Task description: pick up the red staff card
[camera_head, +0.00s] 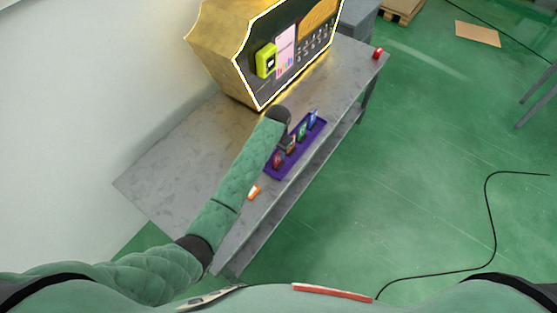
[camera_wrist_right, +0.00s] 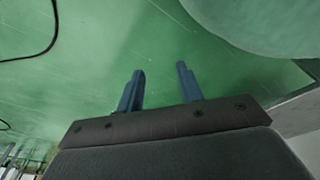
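The red card (camera_head: 277,161) stands at the near end of a purple tray (camera_head: 272,175) on the grey table, in the head view. A green card (camera_head: 302,131) and a blue card (camera_head: 313,118) stand farther along the tray. My left gripper (camera_head: 289,146) is over the middle of the tray, just beyond the red card. It is small and partly hidden by my wrist, so whether its fingers are open cannot be told. My right gripper (camera_wrist_right: 159,76) is open and empty above the green floor in the right wrist view.
A gold-edged vending machine (camera_head: 225,50) with a yellow-green card reader (camera_head: 266,61) stands behind the tray. A small orange-and-white item (camera_head: 254,192) lies nearer on the table (camera_head: 165,170), and a red item (camera_head: 378,53) sits at its far corner. The near-left tabletop is clear.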

